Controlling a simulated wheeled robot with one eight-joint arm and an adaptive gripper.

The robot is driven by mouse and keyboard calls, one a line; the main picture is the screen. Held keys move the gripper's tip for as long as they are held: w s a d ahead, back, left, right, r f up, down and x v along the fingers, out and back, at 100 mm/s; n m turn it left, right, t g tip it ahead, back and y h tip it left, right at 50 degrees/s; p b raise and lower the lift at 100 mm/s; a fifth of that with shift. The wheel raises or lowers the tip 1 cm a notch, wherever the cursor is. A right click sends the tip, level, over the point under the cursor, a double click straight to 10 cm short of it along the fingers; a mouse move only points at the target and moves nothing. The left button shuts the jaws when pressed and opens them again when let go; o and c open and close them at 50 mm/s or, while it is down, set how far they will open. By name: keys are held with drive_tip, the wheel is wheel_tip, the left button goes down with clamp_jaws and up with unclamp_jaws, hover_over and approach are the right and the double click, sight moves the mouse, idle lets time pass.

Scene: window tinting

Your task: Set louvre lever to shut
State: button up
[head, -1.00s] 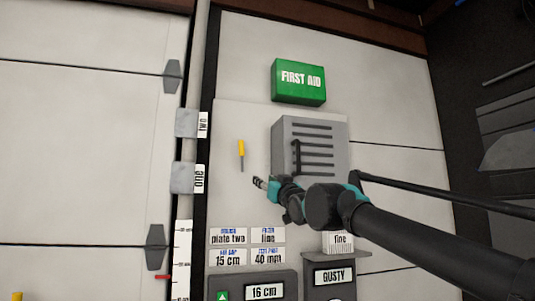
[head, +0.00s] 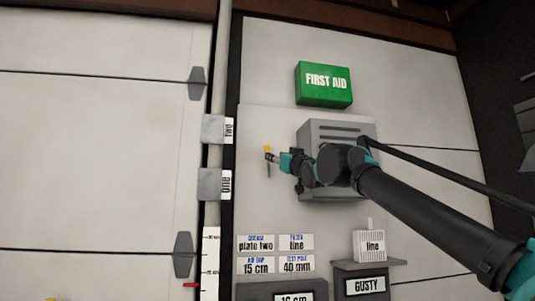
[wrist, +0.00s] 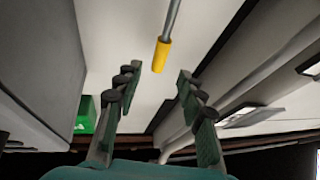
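The louvre lever is a thin grey rod with a yellow grip (head: 267,149) at its upper end, on the pale panel left of the grey louvre box (head: 345,128). The rod points down from the grip. My gripper (head: 273,158) is right at the lever in the head view, and partly covers it. In the wrist view the yellow grip (wrist: 161,56) shows between and just beyond the spread fingertips of my gripper (wrist: 157,76). The fingers are open, with clear gaps on both sides of the grip. My arm hides much of the louvre box.
A green first aid box (head: 324,85) is above the louvre box. Tags "two" (head: 229,130) and "one" (head: 226,184) are to the left. Below are label cards (head: 276,254), a "fine" filter block (head: 370,246) and a "GUSTY" unit (head: 366,286). The panel around the lever is clear.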

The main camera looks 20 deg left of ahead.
sight(267, 160)
drive_tip(key=shift+x, duration=4.3)
clamp_jaws()
